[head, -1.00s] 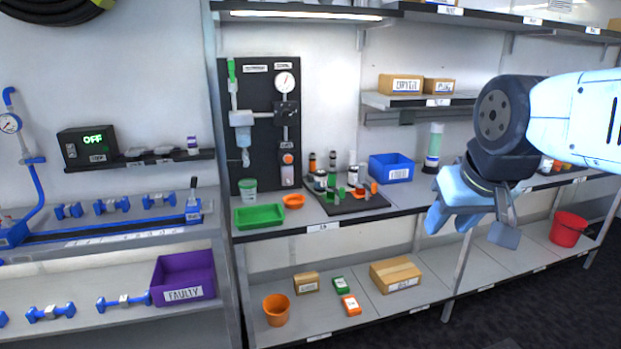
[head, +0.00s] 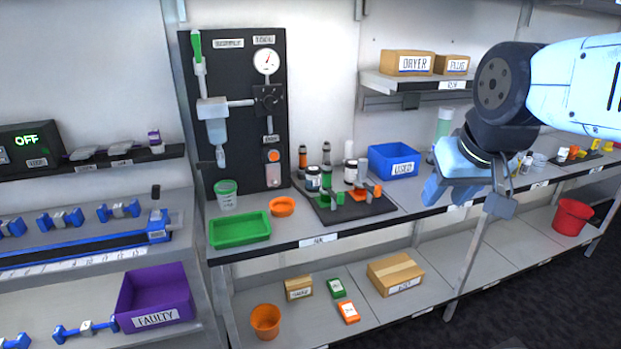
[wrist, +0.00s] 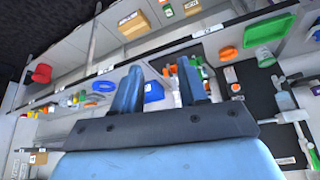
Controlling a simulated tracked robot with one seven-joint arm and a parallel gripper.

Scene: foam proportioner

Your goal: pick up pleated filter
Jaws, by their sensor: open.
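I cannot tell for sure which thing is the pleated filter. Several small upright cylinders, among them a white-topped one (head: 350,171), stand on or by a black tray (head: 385,208) on the middle shelf. A taller pale cylinder (head: 444,124) stands farther right, partly hidden behind my gripper. My gripper (head: 458,188) is raised in front of the shelf, right of the blue bin. In the wrist view its two blue fingers (wrist: 160,82) are spread apart with nothing gripped between them.
A blue bin (head: 393,166), a green tray (head: 240,230), an orange dish (head: 282,207) and a black panel with a gauge (head: 266,62) occupy the middle shelf area. Cardboard boxes (head: 396,272) sit below. A shelf post (head: 468,255) stands beneath my gripper.

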